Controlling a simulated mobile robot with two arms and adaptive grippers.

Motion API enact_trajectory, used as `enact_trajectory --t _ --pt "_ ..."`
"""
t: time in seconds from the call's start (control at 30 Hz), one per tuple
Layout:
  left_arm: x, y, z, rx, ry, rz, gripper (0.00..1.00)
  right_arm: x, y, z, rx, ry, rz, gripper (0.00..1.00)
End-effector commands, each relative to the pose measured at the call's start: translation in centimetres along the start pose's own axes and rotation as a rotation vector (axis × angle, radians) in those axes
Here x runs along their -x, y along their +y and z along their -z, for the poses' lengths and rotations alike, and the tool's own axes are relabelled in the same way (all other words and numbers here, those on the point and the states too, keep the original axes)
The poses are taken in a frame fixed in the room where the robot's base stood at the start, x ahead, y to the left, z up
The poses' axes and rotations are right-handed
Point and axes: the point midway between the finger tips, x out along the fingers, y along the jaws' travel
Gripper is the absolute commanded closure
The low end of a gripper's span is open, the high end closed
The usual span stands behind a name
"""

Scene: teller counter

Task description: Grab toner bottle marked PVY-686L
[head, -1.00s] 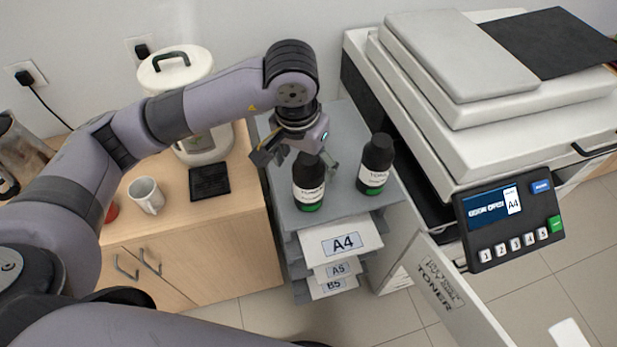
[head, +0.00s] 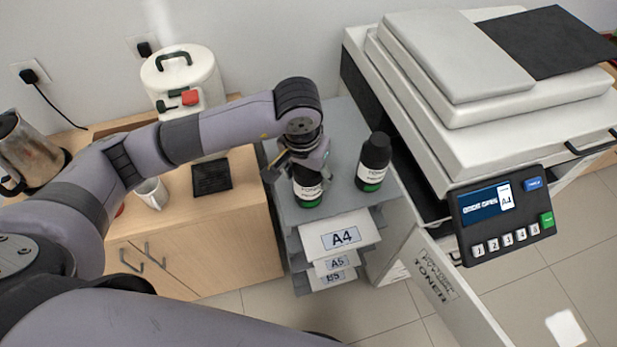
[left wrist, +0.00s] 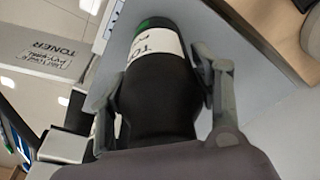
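Two black toner bottles with white labels and green bands stand upright on the grey paper-tray stand (head: 345,120). The code on neither label can be read. My left gripper (head: 300,170) is lowered over the left bottle (head: 308,192), with one finger on each side. The left wrist view shows that bottle (left wrist: 155,95) between the spread fingers; the right finger looks close to it, and firm contact on both sides does not show. The right bottle (head: 374,163) stands free beside it. My right gripper is not in view.
A copier (head: 480,110) with a control panel (head: 500,215) stands to the right, its toner door (head: 440,285) open. A wooden cabinet (head: 200,235) at left bears a mug (head: 151,193), a dark square mat (head: 211,176) and a white urn (head: 185,75). Paper trays sit below the bottles.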

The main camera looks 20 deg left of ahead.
Motion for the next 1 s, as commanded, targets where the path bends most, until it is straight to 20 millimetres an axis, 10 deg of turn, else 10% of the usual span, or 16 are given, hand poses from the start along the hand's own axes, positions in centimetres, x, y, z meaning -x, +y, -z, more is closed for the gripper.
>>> enact_trajectory --t 0.6,1.0 --pt "0.04 -0.02 0.02 0.000 0.001 0.000 0.85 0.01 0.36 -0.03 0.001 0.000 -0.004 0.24" --pt "0.88 -0.02 0.30 0.001 0.005 0.000 0.85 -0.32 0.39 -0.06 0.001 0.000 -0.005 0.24"
